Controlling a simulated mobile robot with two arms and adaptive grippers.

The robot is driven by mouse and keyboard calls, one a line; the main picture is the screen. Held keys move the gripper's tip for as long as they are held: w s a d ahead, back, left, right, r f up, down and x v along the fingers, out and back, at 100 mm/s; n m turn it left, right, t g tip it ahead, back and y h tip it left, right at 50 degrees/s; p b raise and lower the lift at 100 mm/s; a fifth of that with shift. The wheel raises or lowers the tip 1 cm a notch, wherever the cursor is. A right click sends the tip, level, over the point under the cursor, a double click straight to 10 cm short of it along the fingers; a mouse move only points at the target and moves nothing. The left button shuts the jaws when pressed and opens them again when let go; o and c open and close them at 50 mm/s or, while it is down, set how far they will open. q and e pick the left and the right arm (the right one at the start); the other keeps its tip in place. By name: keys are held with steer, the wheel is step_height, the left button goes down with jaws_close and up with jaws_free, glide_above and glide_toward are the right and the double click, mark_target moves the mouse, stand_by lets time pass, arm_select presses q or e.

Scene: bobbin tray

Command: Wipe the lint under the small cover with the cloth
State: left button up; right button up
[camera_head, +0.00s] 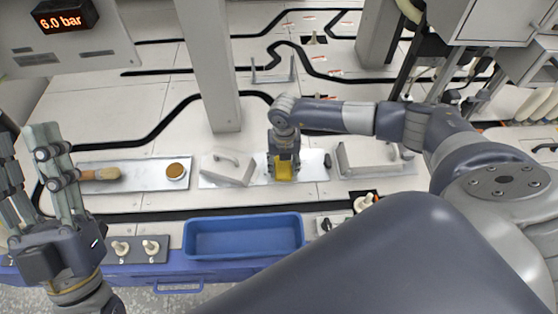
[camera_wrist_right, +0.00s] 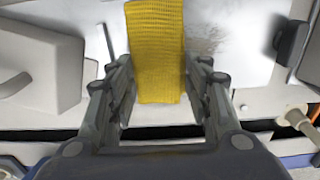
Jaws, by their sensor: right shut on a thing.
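My right gripper (camera_head: 284,172) points down over a pale metal plate (camera_head: 310,164) and is shut on a yellow cloth (camera_head: 284,173). In the right wrist view the cloth (camera_wrist_right: 157,50) hangs between the fingers and lies over the plate. A grey-brown smudge of lint (camera_wrist_right: 205,38) shows on the plate just right of the cloth. A small grey cover (camera_head: 228,167) with a handle sits left of the gripper; it also fills the left of the wrist view (camera_wrist_right: 38,68). My left gripper (camera_head: 32,160) is raised at the far left, its fingers apart and empty.
A larger grey cover (camera_head: 372,160) with a handle stands to the right. A black knob (camera_wrist_right: 291,42) is at the plate's right end. A brush (camera_head: 102,174) and a round brown-topped pot (camera_head: 176,171) lie left. An empty blue bin (camera_head: 243,237) is in front.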

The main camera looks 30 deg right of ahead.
steer(key=shift+s+d, duration=0.25)
steer(key=shift+d, duration=0.25)
steer(key=shift+s+d+p, duration=0.3)
steer(key=shift+s+d, duration=0.05)
steer(key=shift+d, duration=0.35)
steer(key=shift+s+d+p, duration=0.3)
steer(key=shift+s+d, duration=0.05)
steer(key=shift+d, duration=0.3)
arm_select(q)
steer(key=w+f+g+y, duration=0.1)
steer(key=w+f+g, duration=0.3)
steer(key=f, duration=0.1)
steer(key=shift+w+d+f+y, duration=0.25)
steer(key=shift+w+f+y, duration=0.05)
steer(key=shift+f, duration=0.1)
arm_select(e)
steer(key=shift+s+d+f, duration=0.1)
steer(key=shift+s+d, duration=0.1)
steer(key=shift+d, duration=0.35)
